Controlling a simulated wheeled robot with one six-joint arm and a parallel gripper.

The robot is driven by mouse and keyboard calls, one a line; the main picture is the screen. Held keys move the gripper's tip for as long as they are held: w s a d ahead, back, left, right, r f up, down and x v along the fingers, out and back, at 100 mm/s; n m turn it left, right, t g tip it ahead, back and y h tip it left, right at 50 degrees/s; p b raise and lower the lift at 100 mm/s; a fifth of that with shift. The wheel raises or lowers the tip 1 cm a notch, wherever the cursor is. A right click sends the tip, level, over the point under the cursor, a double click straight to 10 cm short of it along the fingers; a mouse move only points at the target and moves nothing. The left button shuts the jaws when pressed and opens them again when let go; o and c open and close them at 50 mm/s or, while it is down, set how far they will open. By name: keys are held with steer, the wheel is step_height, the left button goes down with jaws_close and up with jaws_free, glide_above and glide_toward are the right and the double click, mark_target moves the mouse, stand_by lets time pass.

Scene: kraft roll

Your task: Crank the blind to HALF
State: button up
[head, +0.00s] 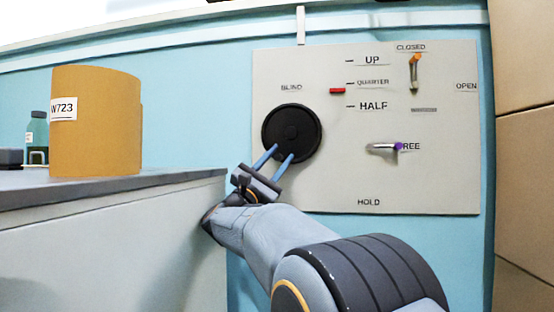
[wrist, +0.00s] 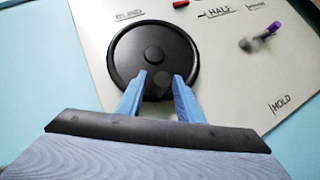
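The blind's crank is a black round wheel (head: 304,119) under the label BLIND on a pale wall panel; it also fills the upper middle of the wrist view (wrist: 122,50). My gripper (head: 283,151) is open, its two blue fingertips at the wheel's lower edge; in the wrist view the fingertips (wrist: 160,76) lie over its lower face, either side of a faint round shape. Contact cannot be told. A purple-tipped lever (head: 382,148) points right at FREE; HOLD is printed below.
An orange-tipped lever (head: 415,72) points up at CLOSED, with OPEN to its right. A grey-topped counter (head: 180,182) at left bears a tan roll (head: 95,135) labelled W723 and a green bottle (head: 37,140). Cardboard boxes (head: 525,150) stand at the right edge.

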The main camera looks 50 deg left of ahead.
steer(key=shift+r, duration=0.1)
steer(key=p, duration=0.3)
glide_toward(288, 113)
steer(key=x, duration=0.4)
steer(key=shift+w+r, duration=0.2)
